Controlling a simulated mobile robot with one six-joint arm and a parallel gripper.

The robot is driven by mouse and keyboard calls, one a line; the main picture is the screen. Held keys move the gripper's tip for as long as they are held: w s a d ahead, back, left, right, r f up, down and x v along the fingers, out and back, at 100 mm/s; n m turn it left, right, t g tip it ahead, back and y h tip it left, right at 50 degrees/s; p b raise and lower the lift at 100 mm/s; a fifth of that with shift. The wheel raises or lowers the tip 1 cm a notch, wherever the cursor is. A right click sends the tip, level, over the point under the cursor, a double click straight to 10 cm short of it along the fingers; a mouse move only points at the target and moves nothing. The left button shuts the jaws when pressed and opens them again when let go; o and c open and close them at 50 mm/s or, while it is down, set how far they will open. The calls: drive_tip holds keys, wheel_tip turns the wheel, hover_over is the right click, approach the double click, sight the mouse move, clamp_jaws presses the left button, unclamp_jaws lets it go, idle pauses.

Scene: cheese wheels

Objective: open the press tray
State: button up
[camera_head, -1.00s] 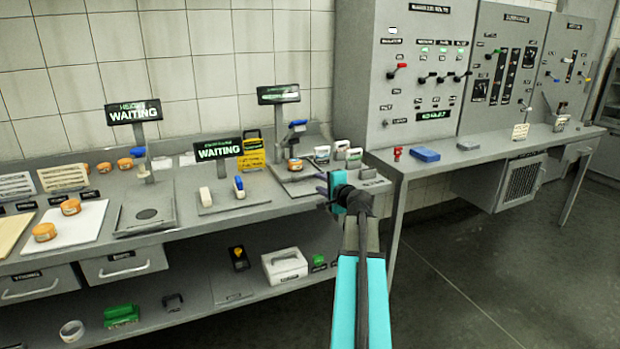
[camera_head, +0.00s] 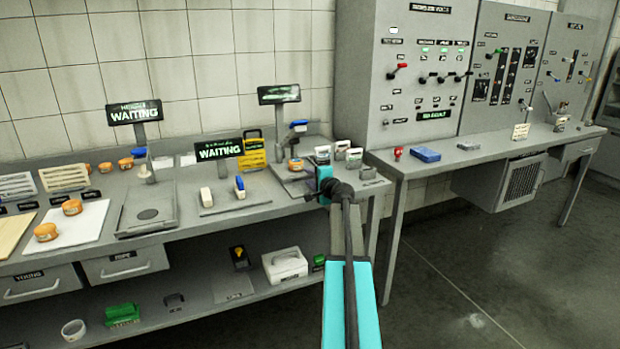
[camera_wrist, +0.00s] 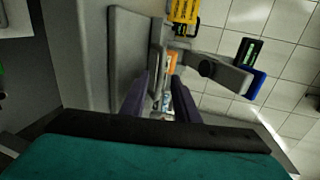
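The press station (camera_head: 322,191) stands at the right end of the workbench, with a flat grey base and a blue-topped press head (camera_head: 298,126). An orange cheese wheel (camera_head: 295,165) sits on it. My gripper (camera_head: 308,197) is at the front edge of this station, partly covered by my own wrist. In the wrist view my gripper (camera_wrist: 160,104) shows two dark purple fingers spread apart, with a grey panel (camera_wrist: 127,58) beside the left finger. The blue part of the press (camera_wrist: 255,84) is at the upper right there. The tray's handle cannot be made out, nor any contact with it.
A scale plate (camera_head: 147,215) and a small stand with white and blue stamps (camera_head: 222,199) lie to the left. A yellow holder (camera_head: 252,156) is behind. White-topped items (camera_head: 342,150) stand right of the press. Drawers (camera_head: 124,265) and a lower shelf are below. The floor at right is clear.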

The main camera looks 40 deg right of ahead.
drive_tip(key=shift+w+d+f, duration=0.15)
drive_tip(key=shift+w+d, duration=0.05)
drive_tip(key=shift+w, duration=0.3)
clamp_jaws()
drive_tip(key=shift+s, duration=0.1)
drive_tip(key=f+b+v, duration=0.2)
drive_tip(key=v, duration=1)
drive_tip(key=shift+s+a+f, duration=0.35)
drive_tip(key=shift+s, duration=0.25)
unclamp_jaws()
